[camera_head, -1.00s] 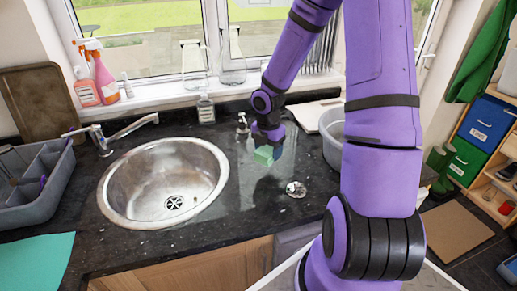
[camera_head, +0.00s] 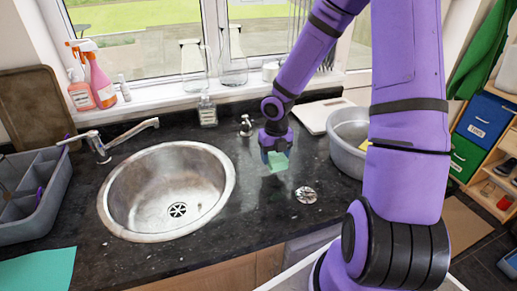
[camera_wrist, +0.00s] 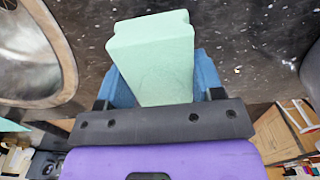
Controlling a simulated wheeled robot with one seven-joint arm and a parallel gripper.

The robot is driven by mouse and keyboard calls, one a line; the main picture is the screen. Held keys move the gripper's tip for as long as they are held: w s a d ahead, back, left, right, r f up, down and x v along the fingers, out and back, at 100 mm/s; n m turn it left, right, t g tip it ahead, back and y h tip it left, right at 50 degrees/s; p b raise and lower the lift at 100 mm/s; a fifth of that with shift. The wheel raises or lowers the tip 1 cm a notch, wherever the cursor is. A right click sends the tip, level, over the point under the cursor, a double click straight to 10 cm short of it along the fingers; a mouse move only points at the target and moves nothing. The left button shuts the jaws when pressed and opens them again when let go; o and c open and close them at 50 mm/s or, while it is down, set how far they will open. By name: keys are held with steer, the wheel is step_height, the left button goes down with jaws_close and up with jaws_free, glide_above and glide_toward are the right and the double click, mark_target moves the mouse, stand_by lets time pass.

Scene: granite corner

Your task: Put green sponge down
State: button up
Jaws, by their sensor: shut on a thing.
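The green sponge (camera_head: 278,162) is held in my gripper (camera_head: 275,155) over the black counter, to the right of the sink. In the wrist view the pale green sponge (camera_wrist: 155,55) stands out between the two blue fingers of my gripper (camera_wrist: 160,80), which are shut on it. The sponge is close to the counter top; I cannot tell whether it touches it.
The round steel sink (camera_head: 130,230) lies to the left. A metal drain-like disc (camera_head: 306,195) lies just right of the sponge, and a grey basin (camera_head: 348,150) stands further right. A soap dispenser (camera_head: 246,126) stands behind. The counter (camera_head: 250,205) in front is clear.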

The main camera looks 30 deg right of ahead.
glide_above(257, 154)
steer(key=shift+f, duration=0.6)
steer(key=shift+d+f, duration=0.1)
steer(key=shift+f, duration=1.6)
steer(key=shift+f, duration=0.1)
steer(key=o, duration=0.9)
